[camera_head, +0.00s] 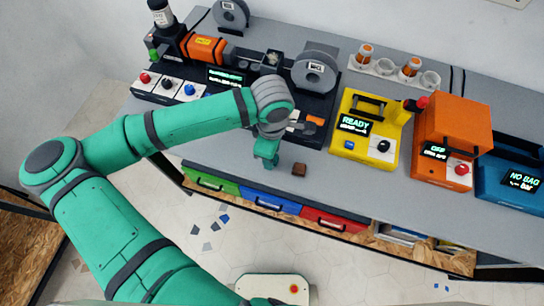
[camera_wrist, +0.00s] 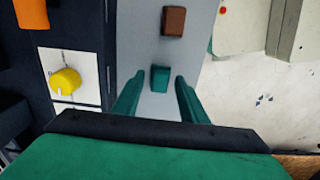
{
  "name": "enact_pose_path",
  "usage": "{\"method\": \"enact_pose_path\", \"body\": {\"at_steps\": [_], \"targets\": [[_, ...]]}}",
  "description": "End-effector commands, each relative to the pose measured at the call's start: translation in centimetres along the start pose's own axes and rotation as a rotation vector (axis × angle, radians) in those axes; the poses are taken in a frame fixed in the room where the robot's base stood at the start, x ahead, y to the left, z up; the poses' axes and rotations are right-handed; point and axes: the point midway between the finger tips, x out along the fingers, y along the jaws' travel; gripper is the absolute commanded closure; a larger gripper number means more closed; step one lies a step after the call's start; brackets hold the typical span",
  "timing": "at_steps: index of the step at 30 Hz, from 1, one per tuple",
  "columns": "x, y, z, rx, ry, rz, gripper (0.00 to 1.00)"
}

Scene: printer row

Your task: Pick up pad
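Two small blocks lie on the grey bench top, and I cannot tell which is the pad. One is brown (camera_head: 299,169), near the front edge; it also shows at the top of the wrist view (camera_wrist: 174,21). The other is teal (camera_wrist: 160,78), between and just beyond my fingertips in the wrist view, with gaps on both sides. My gripper (camera_head: 265,153) points down over the bench, left of the brown block; in the wrist view its two fingers (camera_wrist: 159,88) are apart. In the head view my gripper largely hides the teal block.
A dark printer base with a grey spool (camera_head: 315,70) stands behind my gripper. A yellow READY box (camera_head: 365,135), an orange OFF box (camera_head: 452,130) and a blue NO BAG box (camera_head: 515,185) stand to the right. Coloured drawers (camera_head: 270,202) are below the bench edge.

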Motion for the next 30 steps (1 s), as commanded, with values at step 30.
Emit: {"method": "enact_pose_path", "body": {"at_steps": [30], "targets": [[-3.6,0.0,0.3,0.009,0.002,0.001,1.0]]}}
